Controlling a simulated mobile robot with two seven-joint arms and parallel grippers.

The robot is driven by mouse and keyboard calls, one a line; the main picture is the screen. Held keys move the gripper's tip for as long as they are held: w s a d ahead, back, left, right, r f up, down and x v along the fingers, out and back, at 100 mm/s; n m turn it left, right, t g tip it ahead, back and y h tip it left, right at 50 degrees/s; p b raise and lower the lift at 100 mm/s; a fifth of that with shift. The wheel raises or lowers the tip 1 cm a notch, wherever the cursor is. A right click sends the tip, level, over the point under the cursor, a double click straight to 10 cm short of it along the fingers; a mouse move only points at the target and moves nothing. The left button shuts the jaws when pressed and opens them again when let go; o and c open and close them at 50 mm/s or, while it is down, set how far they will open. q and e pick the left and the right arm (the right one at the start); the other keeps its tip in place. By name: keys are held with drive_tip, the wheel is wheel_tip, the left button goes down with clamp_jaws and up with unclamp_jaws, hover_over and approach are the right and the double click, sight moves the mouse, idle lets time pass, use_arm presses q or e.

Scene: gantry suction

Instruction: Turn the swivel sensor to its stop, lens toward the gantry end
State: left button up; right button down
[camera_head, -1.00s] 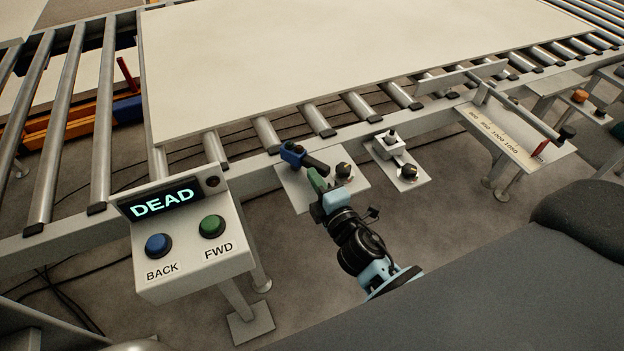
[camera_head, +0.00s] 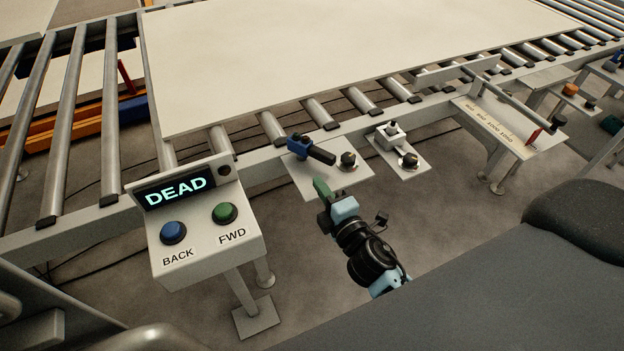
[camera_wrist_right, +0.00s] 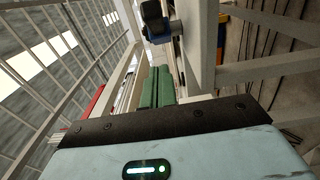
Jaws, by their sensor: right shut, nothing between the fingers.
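The swivel sensor (camera_head: 300,147) is a blue body with a black barrel pointing right and slightly toward me. It stands on a pale bracket plate (camera_head: 318,184) beside the conveyor, next to a black knob (camera_head: 348,160). My right gripper (camera_head: 322,187) has green fingers, shut and empty, in front of the plate's near edge and apart from the sensor. In the right wrist view the closed fingers (camera_wrist_right: 157,86) point toward a dark blue part (camera_wrist_right: 154,18), which looks like the sensor. The lens face is too small to make out. My left gripper is not in view.
A control box (camera_head: 206,240) with a "DEAD" display and BACK and FWD buttons stands to the left. A grey block (camera_head: 390,135) on a second plate stands right of the sensor. A large pale panel (camera_head: 330,60) lies on the rollers.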

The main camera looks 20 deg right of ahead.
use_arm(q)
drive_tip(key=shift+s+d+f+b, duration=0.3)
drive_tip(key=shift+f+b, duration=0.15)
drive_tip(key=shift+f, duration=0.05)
use_arm(e)
drive_tip(key=s+d, duration=0.2)
drive_tip(key=s, duration=0.4)
drive_tip(key=shift+d, duration=0.25)
drive_tip(key=shift+s+f, duration=0.1)
drive_tip(key=shift+s, duration=0.05)
